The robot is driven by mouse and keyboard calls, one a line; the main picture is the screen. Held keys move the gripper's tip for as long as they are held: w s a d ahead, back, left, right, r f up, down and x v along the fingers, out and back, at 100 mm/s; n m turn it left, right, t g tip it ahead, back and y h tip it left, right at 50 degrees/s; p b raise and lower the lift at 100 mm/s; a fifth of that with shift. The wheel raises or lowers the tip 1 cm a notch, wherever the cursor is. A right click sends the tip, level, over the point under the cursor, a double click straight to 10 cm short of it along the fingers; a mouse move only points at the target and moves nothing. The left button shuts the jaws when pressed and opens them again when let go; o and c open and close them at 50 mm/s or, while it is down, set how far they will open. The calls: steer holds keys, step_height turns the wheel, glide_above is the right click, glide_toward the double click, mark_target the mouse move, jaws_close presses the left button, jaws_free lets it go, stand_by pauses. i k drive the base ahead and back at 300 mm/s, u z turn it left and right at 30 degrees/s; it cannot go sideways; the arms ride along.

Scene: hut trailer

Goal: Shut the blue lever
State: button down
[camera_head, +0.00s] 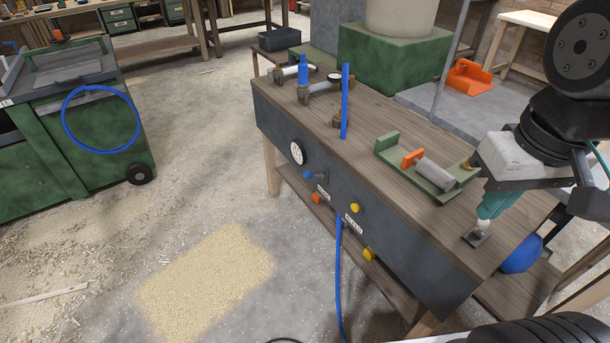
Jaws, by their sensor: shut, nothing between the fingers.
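A tall flat blue lever (345,102) stands upright near the middle of the wooden bench top (400,122), beside a metal pipe fitting with a gauge (325,86). A shorter blue upright part (302,72) sits on another pipe fitting to its left. I cannot tell for certain which of the two the task means. My gripper (476,237) is at the right end of the bench, pointing down close to the top. It is shut and empty, well apart from both blue parts.
A green tray with a grey cylinder and orange part (413,158) lies between my gripper and the tall lever. The bench's front panel (300,172) carries a dial, small coloured knobs and a blue hose (338,265). A blue ball (522,255) is below right. Floor in front is mostly clear.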

mark_target(307, 174)
steer(key=z, duration=0.05)
steer(key=k, duration=1.2)
steer(key=u, duration=0.25)
steer(key=i, duration=0.3)
steer(key=u, duration=0.95)
steer(key=i, duration=1.25)
steer(key=z, duration=0.85)
steer(key=i, duration=0.55)
steer(key=z, duration=0.55)
